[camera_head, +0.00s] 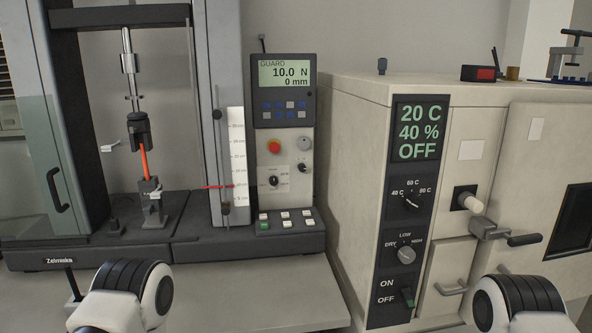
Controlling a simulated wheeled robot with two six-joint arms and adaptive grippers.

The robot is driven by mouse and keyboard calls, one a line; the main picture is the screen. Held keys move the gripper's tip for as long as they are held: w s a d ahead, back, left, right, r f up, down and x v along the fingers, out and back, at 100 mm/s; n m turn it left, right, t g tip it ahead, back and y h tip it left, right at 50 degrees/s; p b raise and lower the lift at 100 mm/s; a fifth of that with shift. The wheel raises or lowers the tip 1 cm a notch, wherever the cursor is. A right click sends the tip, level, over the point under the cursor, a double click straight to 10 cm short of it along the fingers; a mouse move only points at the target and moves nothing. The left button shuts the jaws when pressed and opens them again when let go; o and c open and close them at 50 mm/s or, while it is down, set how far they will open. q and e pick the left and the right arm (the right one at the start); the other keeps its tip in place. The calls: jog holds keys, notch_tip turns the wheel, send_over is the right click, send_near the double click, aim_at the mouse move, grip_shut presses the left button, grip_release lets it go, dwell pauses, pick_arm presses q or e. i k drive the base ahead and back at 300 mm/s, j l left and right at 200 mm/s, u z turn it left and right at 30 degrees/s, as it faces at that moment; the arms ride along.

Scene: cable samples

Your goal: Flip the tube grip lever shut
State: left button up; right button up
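The tensile tester stands at the left. Its upper grip (139,130) is dark and hangs from a metal rod. A small white lever (110,147) sticks out to the left of this grip. An orange-red tube (146,161) runs down from the upper grip to the grey lower grip (152,208), slightly tilted. A second small pale lever (155,194) lies at the lower grip. I cannot tell which lever belongs to the task. Only parts of my two arms show at the bottom edge, well apart from the tester. Both my grippers are out of view.
A clear guard door (50,150) with a dark handle stands open at the left. The control panel (284,90) reads GUARD, 10.0 N, 0 mm. A beige chamber (350,130) with knobs and a door latch (490,230) fills the right. The bench front (260,290) is clear.

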aim_at(157, 194)
jog(key=i+j+u, duration=0.1)
jog(key=i+j, duration=0.15)
jog(key=j, duration=0.25)
jog(key=i+j+u, duration=0.1)
jog(key=i+j, duration=0.15)
jog(key=j, duration=0.25)
jog(key=i+j+u, duration=0.15)
jog(key=j, duration=0.3)
jog(key=i+j+u, duration=0.1)
jog(key=i+j, duration=0.3)
jog(key=k+j, duration=0.1)
jog(key=j+u, duration=0.05)
